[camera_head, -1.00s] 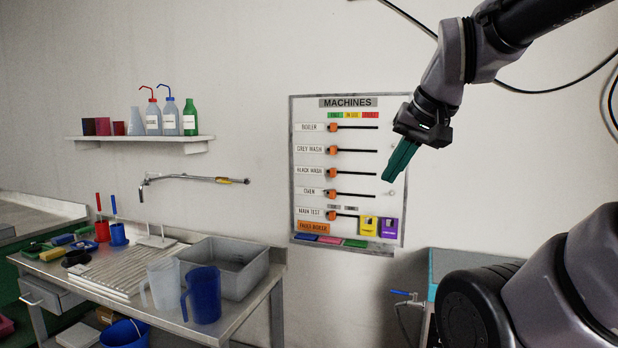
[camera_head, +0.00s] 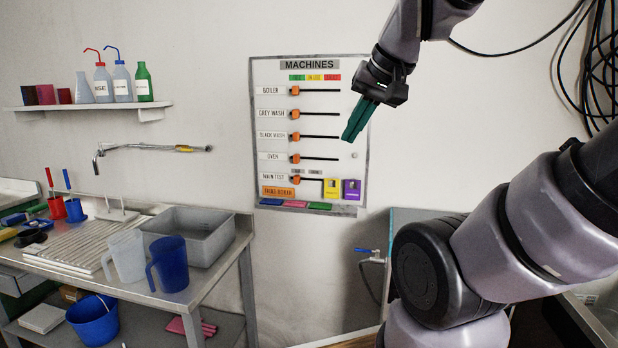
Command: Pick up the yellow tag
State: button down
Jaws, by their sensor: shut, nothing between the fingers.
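The yellow tag (camera_head: 332,188) hangs at the lower right of the white MACHINES board (camera_head: 322,150) on the wall, just left of a purple tag (camera_head: 351,189). My gripper (camera_head: 350,136) has teal fingers pointing down and slightly left. It is shut and empty, above the yellow tag in the picture, in front of the board's right side. How far it stands off the board I cannot tell.
Orange sliders (camera_head: 294,136) sit on black slots at the board's left. A ledge below holds a green block (camera_head: 320,206) and others. A steel bench (camera_head: 160,290) with a grey basin and jugs stands at left.

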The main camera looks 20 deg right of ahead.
aim_at(330, 192)
jog(key=i+j, duration=0.5)
jog(key=i+j+z, duration=0.1)
jog(key=z, duration=0.3)
jog(key=i+j+z, duration=0.1)
jog(key=z, duration=0.3)
jog(key=i+j+z, duration=0.1)
jog(key=j+z, duration=0.3)
jog(key=l+z, duration=0.1)
jog(key=z, duration=0.7)
